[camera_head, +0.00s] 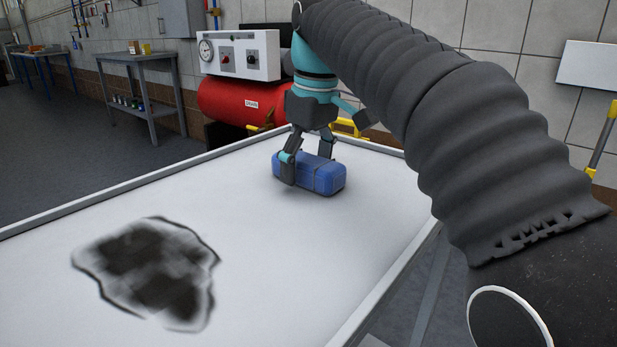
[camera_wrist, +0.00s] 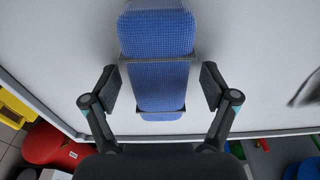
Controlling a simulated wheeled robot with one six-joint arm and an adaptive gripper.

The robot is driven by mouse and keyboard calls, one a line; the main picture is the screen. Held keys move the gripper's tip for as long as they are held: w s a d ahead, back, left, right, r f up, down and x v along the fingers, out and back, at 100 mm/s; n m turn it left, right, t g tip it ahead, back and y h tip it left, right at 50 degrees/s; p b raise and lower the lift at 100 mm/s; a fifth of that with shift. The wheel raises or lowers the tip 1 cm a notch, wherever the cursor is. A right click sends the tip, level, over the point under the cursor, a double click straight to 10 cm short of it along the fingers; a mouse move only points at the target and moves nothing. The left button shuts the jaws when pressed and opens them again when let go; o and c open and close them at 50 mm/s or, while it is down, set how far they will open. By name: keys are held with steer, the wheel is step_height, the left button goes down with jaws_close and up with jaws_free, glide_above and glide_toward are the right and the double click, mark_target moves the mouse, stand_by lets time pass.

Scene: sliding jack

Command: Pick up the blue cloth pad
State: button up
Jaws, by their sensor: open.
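The blue cloth pad (camera_head: 325,178) is a rolled, block-like bundle with dark bands around it. It lies on the white table (camera_head: 330,260) near its far edge. My gripper (camera_head: 307,172) is over the pad, pointing down, with its fingers at the pad's sides. In the wrist view the pad (camera_wrist: 160,85) runs lengthwise between the two open fingers of my gripper (camera_wrist: 161,88). A gap shows on each side, so the fingers do not appear to touch it. Part of the pad is hidden behind a finger in the head view.
A dark smudge (camera_head: 155,270) marks the table's near left. The table has a raised pale rim (camera_head: 130,184). Beyond the far edge stand a red tank (camera_head: 235,103) and a white gauge panel (camera_head: 240,55). A grey side table (camera_head: 140,85) stands at the back left.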

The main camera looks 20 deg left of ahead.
mark_target(305, 157)
steer(key=c, duration=1.3)
steer(key=shift+o, duration=0.2)
steer(key=shift+r+p, duration=0.35)
steer(key=shift+r, duration=0.3)
step_height(305, 157, up, 3)
steer(key=shift+r+p, duration=0.1)
steer(key=shift+p, duration=0.7)
steer(key=s+d+r, duration=0.6)
steer(key=s+d, duration=0.1)
steer(key=s, duration=0.1)
steer(key=shift+s+d+r, duration=0.25)
steer(key=shift+s+d, duration=0.1)
steer(key=shift+s, duration=0.05)
